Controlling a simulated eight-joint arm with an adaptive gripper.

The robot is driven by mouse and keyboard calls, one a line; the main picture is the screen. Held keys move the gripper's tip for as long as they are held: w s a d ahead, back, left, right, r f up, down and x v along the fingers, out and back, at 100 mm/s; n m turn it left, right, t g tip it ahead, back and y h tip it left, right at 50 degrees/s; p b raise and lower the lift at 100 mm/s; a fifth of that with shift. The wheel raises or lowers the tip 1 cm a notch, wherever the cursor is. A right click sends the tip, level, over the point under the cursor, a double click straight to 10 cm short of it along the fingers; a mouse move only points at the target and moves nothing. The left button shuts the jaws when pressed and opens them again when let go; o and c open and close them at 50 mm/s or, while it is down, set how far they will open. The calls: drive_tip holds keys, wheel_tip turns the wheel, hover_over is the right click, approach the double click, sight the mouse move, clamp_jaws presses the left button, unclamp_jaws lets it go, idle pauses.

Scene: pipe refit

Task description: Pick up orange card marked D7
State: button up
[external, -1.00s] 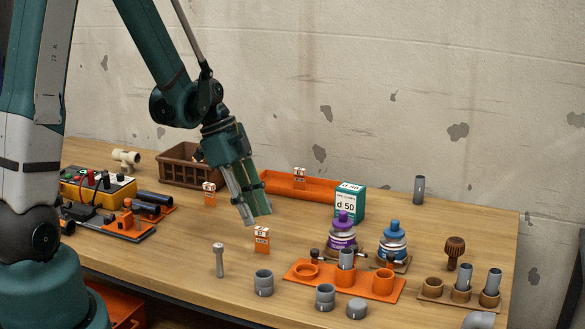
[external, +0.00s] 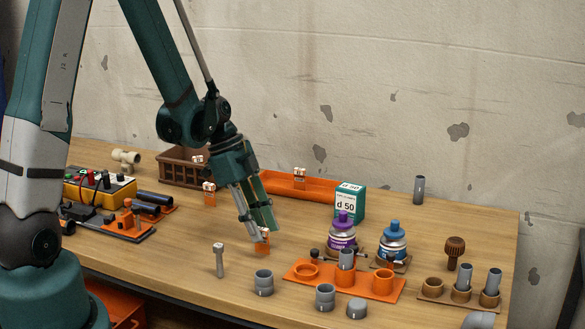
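Several orange cards with white tops stand on the table; their marks are too small to read, so I cannot tell which is D7. One card (external: 263,247) stands near the middle of the table, its upper part partly covered by my gripper (external: 261,233). My gripper points down with its fingertips at the top of this card. I cannot tell whether the fingers touch it or how far apart they are. A second card (external: 209,196) stands further back to the left. A third (external: 300,180) is at the orange tray, and another white top (external: 198,159) shows at the brown crate.
A grey bolt-like post (external: 219,261) and a grey pipe fitting (external: 264,283) stand in front of the card. An orange holder (external: 385,284), a purple-capped bottle (external: 342,233) and a green d 50 box (external: 350,203) are to the right. The brown crate (external: 178,169) and long orange tray (external: 325,190) are behind.

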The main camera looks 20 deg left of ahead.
drive_tip(key=shift+x, duration=0.8)
drive_tip(key=shift+c, duration=0.5)
drive_tip(key=c, duration=0.7)
